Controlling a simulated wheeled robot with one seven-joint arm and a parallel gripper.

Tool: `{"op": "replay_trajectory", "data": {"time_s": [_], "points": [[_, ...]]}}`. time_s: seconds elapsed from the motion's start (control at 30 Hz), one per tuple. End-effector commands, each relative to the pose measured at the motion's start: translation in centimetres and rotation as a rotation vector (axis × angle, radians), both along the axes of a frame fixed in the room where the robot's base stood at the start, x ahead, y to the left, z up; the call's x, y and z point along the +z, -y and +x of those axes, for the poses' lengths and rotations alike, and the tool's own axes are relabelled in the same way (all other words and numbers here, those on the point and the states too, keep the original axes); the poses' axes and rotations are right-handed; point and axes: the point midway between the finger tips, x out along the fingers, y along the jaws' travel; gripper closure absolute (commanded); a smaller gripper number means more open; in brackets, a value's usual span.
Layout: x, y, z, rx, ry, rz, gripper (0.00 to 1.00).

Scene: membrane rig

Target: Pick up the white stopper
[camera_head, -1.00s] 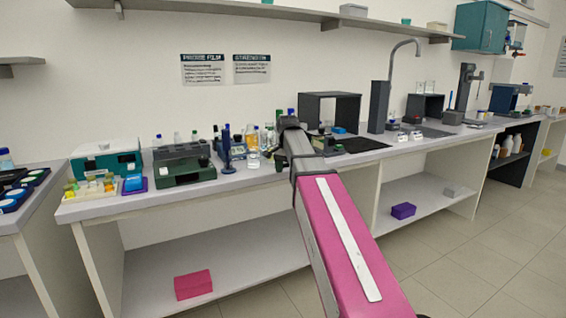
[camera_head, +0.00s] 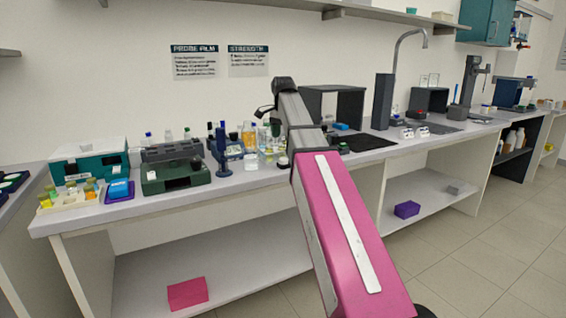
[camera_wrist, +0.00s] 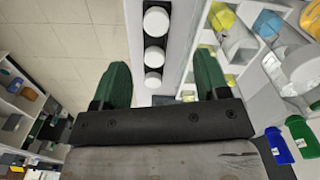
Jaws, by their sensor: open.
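In the wrist view three round white stoppers sit in a row on a narrow black holder: a large far one (camera_wrist: 156,21), a middle one (camera_wrist: 154,56) and a smaller near one (camera_wrist: 152,79). I cannot tell which one the task means. My gripper (camera_wrist: 162,58) is open, with its two green fingers apart on either side of the row and nothing held. The distance from the fingers to the stoppers is unclear. In the head view my gripper (camera_head: 265,110) is small and dark above the bench; I cannot make out the stoppers there.
Bottles and vials (camera_head: 250,138) crowd the bench near my gripper. In the wrist view a compartmented white tray (camera_wrist: 247,75) with coloured containers lies to the right, beside blue and green bottles (camera_wrist: 278,145). A dark open box (camera_head: 335,103) stands right of my arm.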

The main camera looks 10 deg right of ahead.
Motion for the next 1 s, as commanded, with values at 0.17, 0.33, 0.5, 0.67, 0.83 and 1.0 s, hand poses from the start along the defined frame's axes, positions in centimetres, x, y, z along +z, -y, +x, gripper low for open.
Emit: {"op": "replay_trajectory", "data": {"time_s": [0.17, 0.33, 0.5, 0.67, 0.83, 1.0], "points": [[-2.9, 0.0, -0.2, 0.001, -0.001, 0.000, 0.32], [-4.2, 0.1, -0.1, 0.001, -0.001, -0.001, 0.32], [-5.6, 0.2, -0.3, 0.001, -0.001, -0.001, 0.32], [-7.8, 0.4, -0.5, 0.001, -0.001, 0.000, 0.32], [-9.3, 0.4, -0.4, 0.002, -0.002, -0.001, 0.32], [-9.3, 0.4, -0.4, 0.002, 0.000, -0.001, 0.32]]}}
